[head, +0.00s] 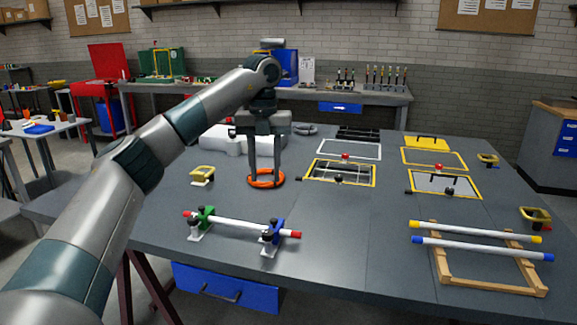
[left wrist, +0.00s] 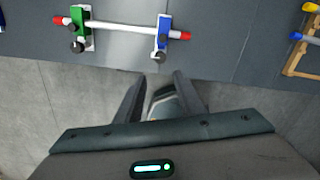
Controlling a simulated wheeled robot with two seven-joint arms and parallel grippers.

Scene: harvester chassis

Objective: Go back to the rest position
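My left gripper (head: 266,184) hangs fingers down from my left arm, which comes in from the lower left. Its two fingers are apart. In the head view they overlap an orange ring (head: 266,184) on the table. The left wrist view shows the gripper (left wrist: 160,80) with floor behind its spread fingers and no ring between them, so it appears empty and in front of the table edge. A grey rounded shape, likely part of me, shows between the fingers. My right gripper is not in view.
On the table (head: 330,235), a white red-ended rod (head: 238,224) rests in green and blue clamps. A wooden frame (head: 490,285) carries two rods at right. Yellow-edged panels (head: 375,174) lie behind. A white part (head: 215,138) stands at back left.

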